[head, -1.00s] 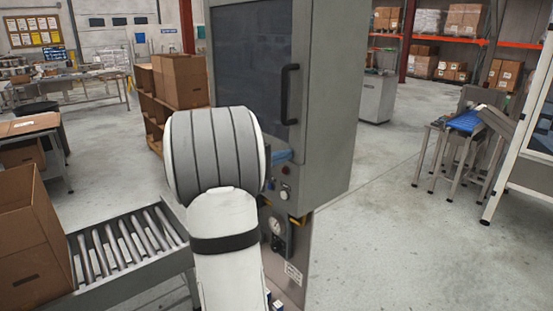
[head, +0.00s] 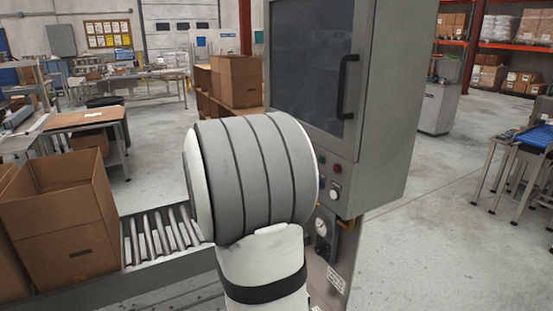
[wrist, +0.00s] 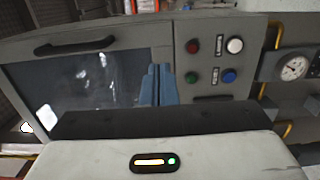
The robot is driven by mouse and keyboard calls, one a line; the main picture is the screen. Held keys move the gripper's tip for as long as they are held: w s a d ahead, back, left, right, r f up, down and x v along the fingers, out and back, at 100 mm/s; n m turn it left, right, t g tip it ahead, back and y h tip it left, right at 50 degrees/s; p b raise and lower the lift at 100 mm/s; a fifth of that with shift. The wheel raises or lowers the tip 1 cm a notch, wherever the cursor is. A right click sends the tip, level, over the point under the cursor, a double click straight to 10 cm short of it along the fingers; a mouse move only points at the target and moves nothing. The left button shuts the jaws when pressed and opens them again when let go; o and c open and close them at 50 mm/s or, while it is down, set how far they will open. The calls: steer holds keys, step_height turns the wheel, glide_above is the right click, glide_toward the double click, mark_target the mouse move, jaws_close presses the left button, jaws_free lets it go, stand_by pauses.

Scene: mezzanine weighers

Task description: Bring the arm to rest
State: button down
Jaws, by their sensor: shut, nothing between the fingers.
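My gripper (wrist: 158,84) shows in the wrist view as two blue fingers close together, shut and empty. It is in front of the grey cabinet's dark window, left of the buttons; I cannot tell the gap to the cabinet. In the head view my arm (head: 262,180) rises from the bottom middle, bent at a thick grey joint, and hides the gripper.
The grey cabinet (head: 385,130) with a dark window (head: 310,60) stands close ahead. Its button panel (wrist: 214,60) and gauge (wrist: 293,68) show in the wrist view. A roller conveyor (head: 160,235) and open carton (head: 60,215) are at left.

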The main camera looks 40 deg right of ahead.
steer(key=shift+a, duration=0.1)
steer(key=s+a+f+n+t+y, duration=0.1)
steer(key=a+f+y, duration=0.4)
steer(key=a, duration=0.6)
steer(key=s+a+f+n+t+y, duration=0.1)
steer(key=s+a+f+t+y, duration=0.3)
steer(key=a, duration=0.8)
steer(key=s+a+f+n+t+y, duration=0.1)
steer(key=s+a+f+t+y, duration=0.2)
steer(key=a+f+y, duration=0.4)
steer(key=s+a+y, duration=0.1)
steer(key=a, duration=0.3)
steer(key=shift+a+f+n, duration=0.15)
steer(key=shift+f+n, duration=0.15)
steer(key=shift+f, duration=0.05)
